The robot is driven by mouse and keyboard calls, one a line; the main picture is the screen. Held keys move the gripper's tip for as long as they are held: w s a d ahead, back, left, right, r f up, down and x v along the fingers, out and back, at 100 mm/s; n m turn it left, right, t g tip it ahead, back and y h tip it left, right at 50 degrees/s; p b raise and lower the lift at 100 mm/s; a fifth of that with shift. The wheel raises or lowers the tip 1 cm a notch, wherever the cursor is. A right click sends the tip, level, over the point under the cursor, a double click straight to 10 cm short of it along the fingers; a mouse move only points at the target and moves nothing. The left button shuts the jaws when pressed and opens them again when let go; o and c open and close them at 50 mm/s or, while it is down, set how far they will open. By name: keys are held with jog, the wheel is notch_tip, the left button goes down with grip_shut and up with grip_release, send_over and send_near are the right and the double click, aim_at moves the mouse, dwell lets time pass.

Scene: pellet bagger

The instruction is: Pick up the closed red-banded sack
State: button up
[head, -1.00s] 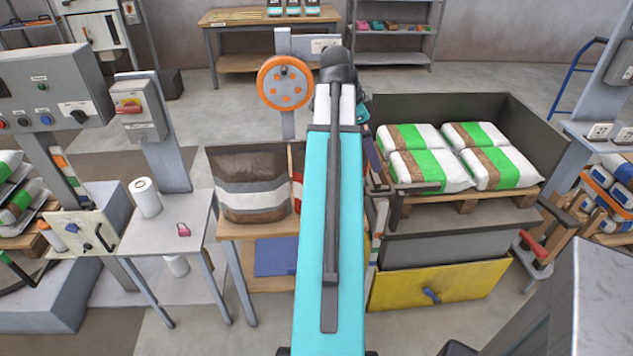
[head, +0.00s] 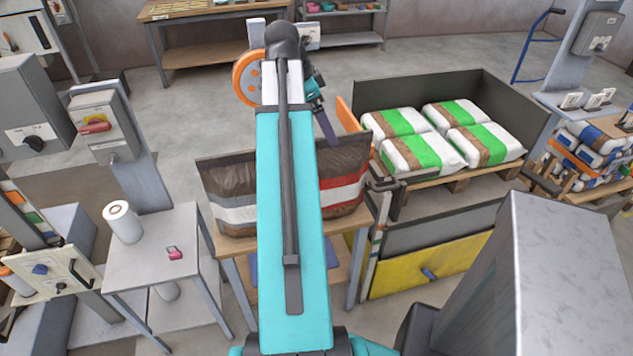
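The red-banded sack (head: 345,185) is brown with a red and a white band. It stands upright on a wooden bench (head: 345,222), and its left part is hidden behind my teal arm. Whether its top is closed is hard to tell. A brown sack with grey and white bands (head: 232,205) stands on the same bench, left of my arm. My gripper (head: 322,118) shows small and dark at the far end of my arm. It appears above and behind the red-banded sack's top edge, with nothing visible held. Its fingers are too unclear to read.
An orange disc (head: 247,78) is partly behind my arm. A side table (head: 150,270) at left carries a white roll (head: 122,222) and a pink padlock (head: 174,253).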

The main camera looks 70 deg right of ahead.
jog(key=shift+w, duration=0.25)
jog(key=shift+f, duration=0.15)
jog(key=p, duration=0.1)
send_over(337, 157)
jog(key=w, duration=0.2)
jog(key=shift+s+a+f, duration=0.1)
jog(key=shift+a+f, duration=0.05)
jog(key=shift+f, duration=1.1)
jog(key=shift+s+a+f, duration=0.1)
jog(key=shift+f, duration=1.2)
jog(key=shift+s+a+f, duration=0.1)
jog(key=shift+a+f, duration=0.05)
jog(key=shift+f, duration=1.1)
jog(key=shift+f, duration=0.1)
jog(key=shift+p+x, duration=0.85)
jog(key=shift+x, duration=1.65)
jog(key=shift+a+f, duration=0.1)
jog(key=shift+a, duration=0.05)
jog(key=shift+c, duration=0.2)
